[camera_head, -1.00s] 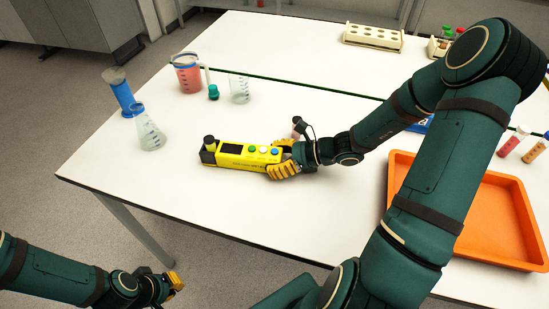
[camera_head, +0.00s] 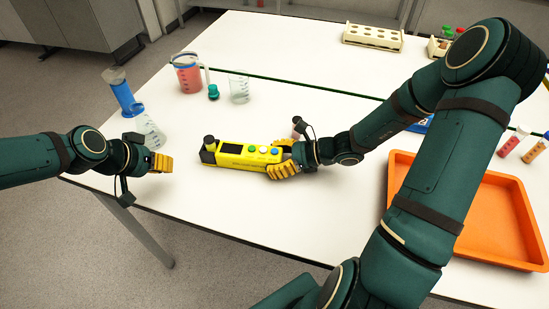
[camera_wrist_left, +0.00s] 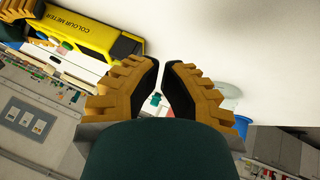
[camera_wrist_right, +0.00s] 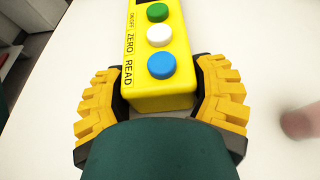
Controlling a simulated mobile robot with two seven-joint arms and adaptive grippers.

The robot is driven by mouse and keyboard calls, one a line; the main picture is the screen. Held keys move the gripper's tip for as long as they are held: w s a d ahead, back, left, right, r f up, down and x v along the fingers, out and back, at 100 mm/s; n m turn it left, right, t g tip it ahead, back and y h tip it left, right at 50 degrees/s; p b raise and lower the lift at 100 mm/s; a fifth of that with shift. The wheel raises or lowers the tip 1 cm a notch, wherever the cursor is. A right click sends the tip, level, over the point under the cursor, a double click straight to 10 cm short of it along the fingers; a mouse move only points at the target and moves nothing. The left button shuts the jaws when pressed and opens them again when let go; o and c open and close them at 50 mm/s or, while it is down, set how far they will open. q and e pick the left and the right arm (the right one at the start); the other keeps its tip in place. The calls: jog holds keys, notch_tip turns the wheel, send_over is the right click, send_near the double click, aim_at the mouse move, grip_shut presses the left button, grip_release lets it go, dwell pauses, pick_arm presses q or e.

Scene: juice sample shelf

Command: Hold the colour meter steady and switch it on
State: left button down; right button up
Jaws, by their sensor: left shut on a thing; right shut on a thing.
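The yellow colour meter (camera_head: 230,158) lies on the white table, its dark display (camera_head: 232,149) showing no visible reading. In the right wrist view its green ON/OFF button (camera_wrist_right: 157,12), white ZERO button (camera_wrist_right: 159,35) and blue READ button (camera_wrist_right: 161,64) face up. My right gripper (camera_head: 284,168) is shut around the meter's right end, one finger on each side. My left gripper (camera_head: 163,163) is left of the meter, apart from it, above the table's left edge. Its fingertips are nearly together, with no object visible between them. The meter also shows in the left wrist view (camera_wrist_left: 100,35).
A flask (camera_head: 152,133) and a blue-based cylinder (camera_head: 122,92) stand just behind my left gripper. A jug of red liquid (camera_head: 187,74), a green-capped bottle (camera_head: 213,92) and a beaker (camera_head: 239,88) stand further back. An orange tray (camera_head: 480,248) lies at right.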

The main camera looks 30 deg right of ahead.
aim_at(250, 146)
pick_arm(q)
jog(key=d+r+m+y, duration=0.1)
jog(key=d+m+y, duration=0.1)
jog(key=d+m, duration=0.2)
jog(key=d+r+m+y, duration=0.2)
jog(key=d+m, duration=0.2)
jog(key=d, duration=0.2)
jog(key=s+d+r+m+y, duration=0.1)
jog(key=d+r+m+y, duration=0.1)
jog(key=d, duration=0.3)
jog(key=shift+m, duration=0.9)
jog(key=s+d+r+m+t+y, duration=0.1)
jog(key=d+r+m+t+y, duration=0.25)
jog(key=d, duration=0.35)
jog(key=shift+t, duration=0.45)
jog(key=shift+s+d+f, duration=0.1)
jog(key=shift+s+f, duration=0.05)
jog(key=shift+f, duration=3.95)
jog(key=c, duration=1.7)
grip_release()
grip_shut()
jog(key=shift+f, duration=0.15)
